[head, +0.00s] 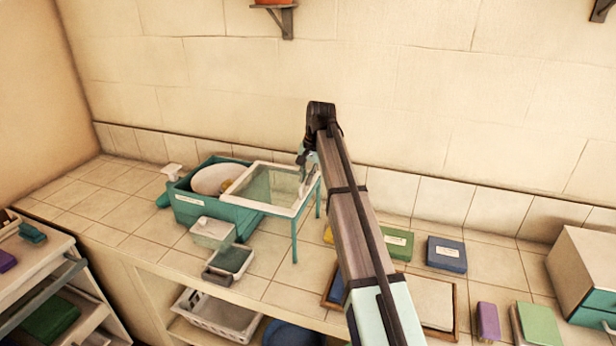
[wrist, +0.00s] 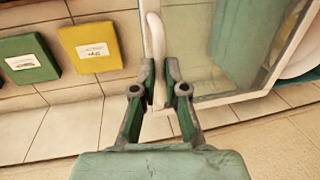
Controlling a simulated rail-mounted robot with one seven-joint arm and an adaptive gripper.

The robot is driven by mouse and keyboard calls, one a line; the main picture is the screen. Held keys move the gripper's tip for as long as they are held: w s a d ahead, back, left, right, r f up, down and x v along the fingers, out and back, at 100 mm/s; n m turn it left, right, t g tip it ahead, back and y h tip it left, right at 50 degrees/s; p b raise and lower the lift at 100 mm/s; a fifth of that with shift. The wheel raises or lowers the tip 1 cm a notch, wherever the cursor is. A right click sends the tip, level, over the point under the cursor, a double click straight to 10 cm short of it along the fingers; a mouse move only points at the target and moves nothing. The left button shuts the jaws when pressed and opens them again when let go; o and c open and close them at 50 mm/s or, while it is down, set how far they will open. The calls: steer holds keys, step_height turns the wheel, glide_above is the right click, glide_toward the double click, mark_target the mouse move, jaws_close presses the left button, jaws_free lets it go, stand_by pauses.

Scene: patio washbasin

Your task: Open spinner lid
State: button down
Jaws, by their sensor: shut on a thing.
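The spinner is a teal tub (head: 187,208) with a white drum (head: 208,180) inside, at the left of the counter. A clear panel in a white frame, which looks like its lid (head: 262,188), lies roughly level to the right of the drum, above thin teal legs (head: 294,245). The drum's left part shows uncovered. My gripper (head: 303,164) is at the lid's right end. In the wrist view, my gripper (wrist: 161,88) is shut on a white bar handle (wrist: 153,38) at the edge of the lid (wrist: 192,45). The fingers hide part of the handle.
Green (head: 397,244) and blue (head: 446,254) boxes lie right of my arm. The tiled wall is close behind. Clear tiles lie at the far left.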

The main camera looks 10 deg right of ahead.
steer(key=c, duration=1.2)
jaws_free()
step_height(320, 180, up, 12)
steer(key=s+d, duration=0.1)
steer(key=d, duration=0.1)
steer(key=shift+f, duration=0.1)
